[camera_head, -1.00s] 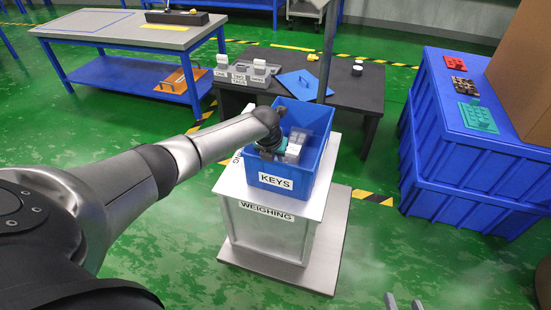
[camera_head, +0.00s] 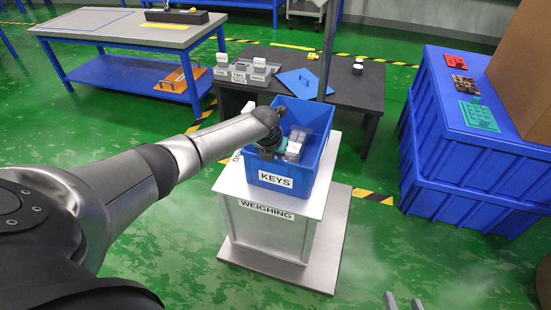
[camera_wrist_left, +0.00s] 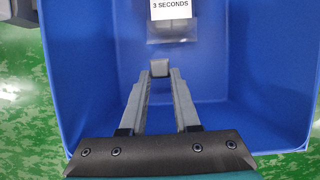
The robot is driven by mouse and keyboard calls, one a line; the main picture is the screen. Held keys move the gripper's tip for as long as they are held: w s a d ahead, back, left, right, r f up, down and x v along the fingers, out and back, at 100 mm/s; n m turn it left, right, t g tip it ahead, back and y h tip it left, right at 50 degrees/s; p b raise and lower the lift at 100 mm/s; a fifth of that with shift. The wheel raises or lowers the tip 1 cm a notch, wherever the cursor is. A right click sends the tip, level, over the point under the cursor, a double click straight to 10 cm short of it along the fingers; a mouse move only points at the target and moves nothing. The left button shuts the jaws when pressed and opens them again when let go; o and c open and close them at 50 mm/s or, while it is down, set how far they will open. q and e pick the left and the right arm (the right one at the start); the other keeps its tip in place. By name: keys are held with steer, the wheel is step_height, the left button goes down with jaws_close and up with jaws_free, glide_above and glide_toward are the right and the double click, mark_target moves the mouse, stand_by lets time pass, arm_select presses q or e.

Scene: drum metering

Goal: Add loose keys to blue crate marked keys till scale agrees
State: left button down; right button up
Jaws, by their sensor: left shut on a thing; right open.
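The blue crate (camera_head: 318,177), labelled KEYS, stands on the white-topped pedestal labelled WEIGHING (camera_head: 264,215). My left gripper (camera_wrist_left: 160,75) is inside the crate, shut on a small grey block-shaped key (camera_wrist_left: 160,67). In the head view my left wrist hides most of that gripper. A clear packet with a white label reading 3 SECONDS (camera_wrist_left: 171,9) lies in the crate just beyond the fingertips. Pale pieces (camera_head: 294,147) show in the crate in the head view. My right gripper (camera_head: 403,303) is open and empty at the bottom edge. No scale reading is visible.
Behind the crate, a dark table (camera_head: 362,92) holds a grey divided tray (camera_head: 239,77) and a blue panel (camera_head: 300,83). Stacked blue bins (camera_head: 455,165) stand on the right, with coloured plates on top. A thin upright post (camera_head: 326,50) rises behind the crate.

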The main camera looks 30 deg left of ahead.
arm_select(q)
steer(key=shift+f+b, duration=0.35)
steer(key=shift+f, duration=0.15)
stand_by(0.3)
steer(key=c, duration=0.6)
jaws_free()
steer(key=shift+o, duration=0.2)
steer(key=p+v, duration=0.9)
steer(key=v, duration=0.5)
steer(key=shift+s+d+r+p, duration=0.1)
steer(key=shift+s+r+p, duration=0.25)
steer(key=shift+r+p, duration=0.25)
